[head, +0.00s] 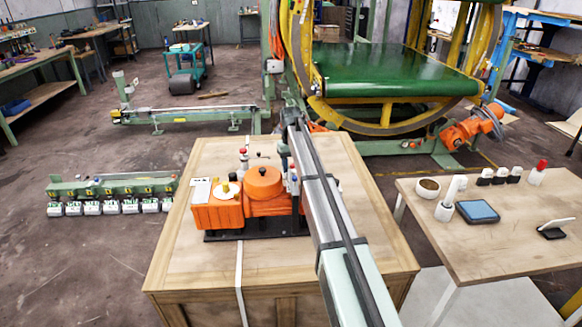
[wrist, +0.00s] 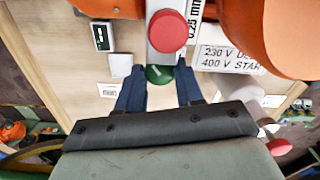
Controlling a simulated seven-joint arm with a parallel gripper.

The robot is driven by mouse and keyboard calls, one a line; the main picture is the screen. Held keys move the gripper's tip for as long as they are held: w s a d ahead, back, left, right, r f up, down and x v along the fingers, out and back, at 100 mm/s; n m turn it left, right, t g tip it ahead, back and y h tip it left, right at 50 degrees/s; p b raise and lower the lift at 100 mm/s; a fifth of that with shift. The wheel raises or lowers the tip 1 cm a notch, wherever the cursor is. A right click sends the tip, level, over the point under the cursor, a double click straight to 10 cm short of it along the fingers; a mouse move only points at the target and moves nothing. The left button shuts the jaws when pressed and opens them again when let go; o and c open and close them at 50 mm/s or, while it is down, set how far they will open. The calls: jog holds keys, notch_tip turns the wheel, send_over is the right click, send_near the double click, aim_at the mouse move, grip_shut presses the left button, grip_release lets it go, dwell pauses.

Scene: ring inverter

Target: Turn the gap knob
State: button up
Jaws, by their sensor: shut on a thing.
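A green round knob (wrist: 158,76) with a white mark shows between the dark blue fingers of my gripper (wrist: 160,72) in the wrist view. I take it to be the gap knob, and my gripper is shut on it. A grey post with a red round top (wrist: 167,32) stands just above it in the picture, beside a label ending in "mm" (wrist: 194,22). In the head view, the orange machine (head: 264,185) sits on a wooden crate (head: 185,255). My arm crosses its right side and hides the knob and fingertips there.
A voltage label (wrist: 230,60) and a small dark switch (wrist: 102,36) lie close to my fingers. Orange housings (wrist: 290,38) border the wrist view at the top. A side table (head: 480,240) with small items stands at the right. The crate's front top is clear.

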jog(key=shift+m, duration=0.3)
jog(key=shift+c, duration=0.2)
jog(key=shift+m, duration=2.6)
jog(key=o, duration=1)
jog(key=shift+o, duration=0.2)
jog(key=shift+r, duration=0.1)
notch_tip(320, 180, up, 14)
jog(key=shift+f, duration=0.2)
